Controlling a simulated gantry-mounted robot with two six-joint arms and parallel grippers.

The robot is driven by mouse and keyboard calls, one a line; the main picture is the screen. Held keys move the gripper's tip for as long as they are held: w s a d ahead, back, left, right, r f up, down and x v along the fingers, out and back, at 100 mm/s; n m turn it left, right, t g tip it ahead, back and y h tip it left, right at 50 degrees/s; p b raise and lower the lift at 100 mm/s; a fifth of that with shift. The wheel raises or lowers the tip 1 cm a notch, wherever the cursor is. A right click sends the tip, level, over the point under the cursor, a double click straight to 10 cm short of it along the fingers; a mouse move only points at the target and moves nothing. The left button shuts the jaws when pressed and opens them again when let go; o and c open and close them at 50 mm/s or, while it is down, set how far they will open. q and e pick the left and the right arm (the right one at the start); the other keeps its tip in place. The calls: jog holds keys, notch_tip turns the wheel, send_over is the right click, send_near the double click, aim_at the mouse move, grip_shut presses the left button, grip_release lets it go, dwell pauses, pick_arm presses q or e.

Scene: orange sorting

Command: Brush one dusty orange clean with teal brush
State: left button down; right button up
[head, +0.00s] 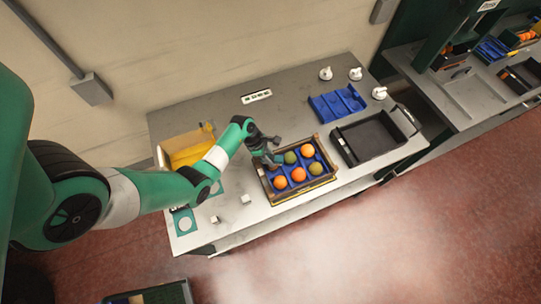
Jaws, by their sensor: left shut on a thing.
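A crate (292,203) with blue dividers stands at the front of the table. In it I see bright oranges (308,151) and duller greenish fruits (290,157), another greenish one at its right (316,168). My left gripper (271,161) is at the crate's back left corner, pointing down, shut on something. The held thing is too small and hidden to make out, and the gripper covers that corner of the crate. I cannot make out a teal brush. A teal mat (185,224) with a pale round spot lies at the table's front left. My right gripper is not in view.
A yellow bin (188,148) stands behind my left arm. A black tray (367,139) and a blue divided tray (338,103) are right of the crate. Small white items (326,73) stand at the back right. Small white blocks (245,199) lie left of the crate.

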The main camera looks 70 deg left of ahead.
pick_arm(q)
jog(key=shift+w+d, duration=0.35)
jog(key=shift+w, duration=0.2)
jog(key=shift+s, duration=0.15)
jog(key=shift+s+a+p, duration=0.15)
jog(key=shift+s+p, duration=0.05)
jog(key=shift+p, duration=0.1)
jog(key=shift+s+a+p, duration=0.2)
jog(key=shift+s+a, duration=0.05)
jog(key=shift+s, duration=0.2)
jog(key=shift+s+a+p, duration=0.2)
jog(key=shift+s, duration=0.25)
